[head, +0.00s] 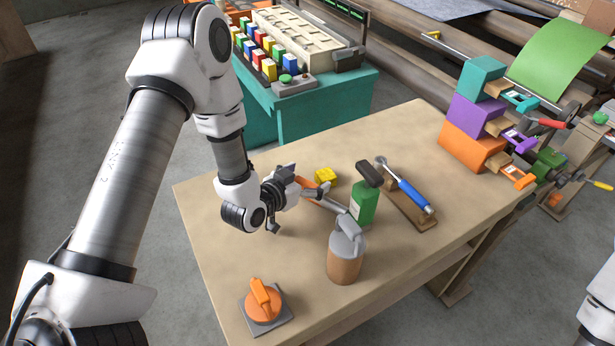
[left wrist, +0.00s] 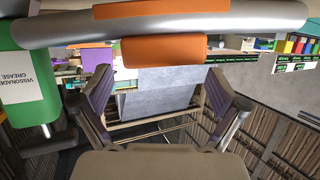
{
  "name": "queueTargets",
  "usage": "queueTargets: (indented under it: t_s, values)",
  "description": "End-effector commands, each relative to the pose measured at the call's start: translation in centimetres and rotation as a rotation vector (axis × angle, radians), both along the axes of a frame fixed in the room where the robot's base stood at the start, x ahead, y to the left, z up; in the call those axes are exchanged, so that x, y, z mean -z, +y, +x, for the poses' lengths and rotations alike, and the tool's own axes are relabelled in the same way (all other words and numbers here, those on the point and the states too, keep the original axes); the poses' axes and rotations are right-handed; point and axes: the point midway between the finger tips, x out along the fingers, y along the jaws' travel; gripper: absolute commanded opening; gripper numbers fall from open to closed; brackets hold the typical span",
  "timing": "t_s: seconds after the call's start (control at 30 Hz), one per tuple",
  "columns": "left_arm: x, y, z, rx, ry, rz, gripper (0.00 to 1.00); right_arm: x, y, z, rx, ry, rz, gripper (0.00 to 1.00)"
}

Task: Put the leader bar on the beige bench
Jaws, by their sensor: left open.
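The beige bench (head: 300,140) spans the middle of the head view. My left gripper (head: 298,198) is over its left part, open and empty. Its spread fingers also show in the left wrist view (left wrist: 160,88). A silver bar with orange parts (left wrist: 60,32) crosses the top of that view, apparently close to the fingers but not between them. In the head view a grey and orange piece (head: 328,203) beside the gripper looks like the same thing, close to a brown can (head: 345,262). I cannot tell whether it is the leader bar. My right gripper is out of view.
A green grease bottle (head: 364,205), a yellow block (head: 325,176), a blue-handled tool (head: 413,196) and an orange knob (head: 263,301) are on the bench. Stacked coloured boxes (head: 470,147) stand at its right end. A teal table (head: 330,105) is behind. The bench's back middle is clear.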

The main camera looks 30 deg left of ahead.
Motion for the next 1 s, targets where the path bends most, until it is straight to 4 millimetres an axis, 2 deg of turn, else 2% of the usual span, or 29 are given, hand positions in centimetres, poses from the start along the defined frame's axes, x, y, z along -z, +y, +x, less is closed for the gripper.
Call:
queueTargets:
  t_s: [0.03, 0.07, 0.13, 0.33, 0.43, 0.5, 0.6, 1.0]
  values:
    - [-1.1, 0.0, 0.0, 0.000, -0.001, 0.000, 0.97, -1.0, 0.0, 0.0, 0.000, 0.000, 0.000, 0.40]
    - [-1.4, 0.1, -0.1, -0.001, 0.000, -0.001, 0.97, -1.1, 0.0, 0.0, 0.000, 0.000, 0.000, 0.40]
    - [-1.1, 0.4, -1.6, -0.006, 0.002, -0.004, 0.97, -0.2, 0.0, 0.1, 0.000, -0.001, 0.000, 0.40]
    - [-3.1, 1.4, -6.9, -0.008, 0.002, -0.010, 0.97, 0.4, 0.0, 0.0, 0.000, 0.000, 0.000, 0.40]
    - [-5.0, 1.8, -9.5, -0.006, 0.005, -0.007, 0.97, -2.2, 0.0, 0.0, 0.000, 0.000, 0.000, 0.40]
    - [-5.3, 1.9, -10.0, -0.001, 0.004, -0.001, 0.97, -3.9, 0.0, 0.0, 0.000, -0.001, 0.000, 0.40]
    - [-5.2, 2.0, -10.8, 0.000, 0.003, 0.001, 0.97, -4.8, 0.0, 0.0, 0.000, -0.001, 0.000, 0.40]
    - [-4.9, 2.1, -11.1, 0.000, -0.001, 0.000, 0.97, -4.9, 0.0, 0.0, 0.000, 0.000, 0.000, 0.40]
